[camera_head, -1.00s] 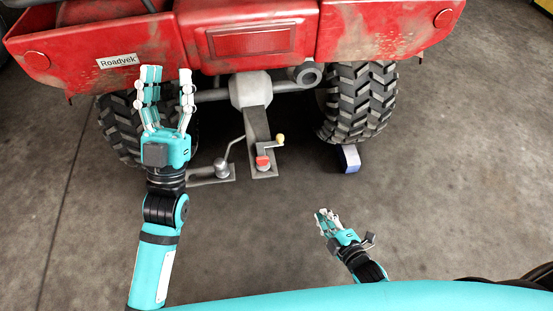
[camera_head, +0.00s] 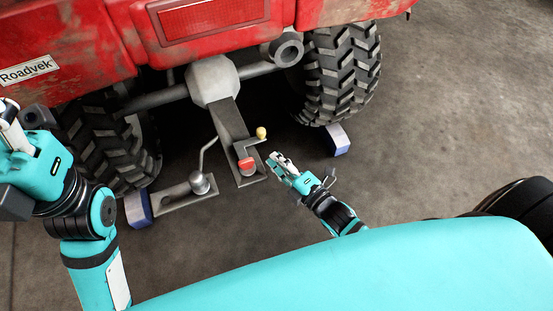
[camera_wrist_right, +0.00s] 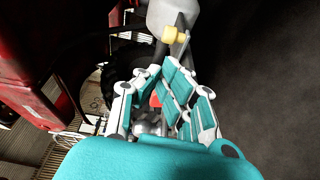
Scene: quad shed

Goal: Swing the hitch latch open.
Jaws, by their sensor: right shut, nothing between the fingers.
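The hitch latch (camera_head: 251,144) is a bent grey lever with a yellow knob (camera_head: 261,133), on a grey drawbar (camera_head: 232,121) behind the red quad. A red block (camera_head: 246,163) sits at the lever's near end. My right gripper (camera_head: 278,160) is just right of the latch, shut and empty, its fingers pointing toward it. It looks apart from the knob. In the right wrist view the yellow knob (camera_wrist_right: 173,34) shows beyond the fingers, and the red block shows partly between them. My left gripper (camera_head: 14,125) is at the left edge, its fingers mostly cut off.
A flat grey bar with a ball-like fitting (camera_head: 200,184) and an upright curved rod lies left of the drawbar. Wheels stand on both sides, with blue-white chocks (camera_head: 336,141) near them. The concrete floor at right is clear.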

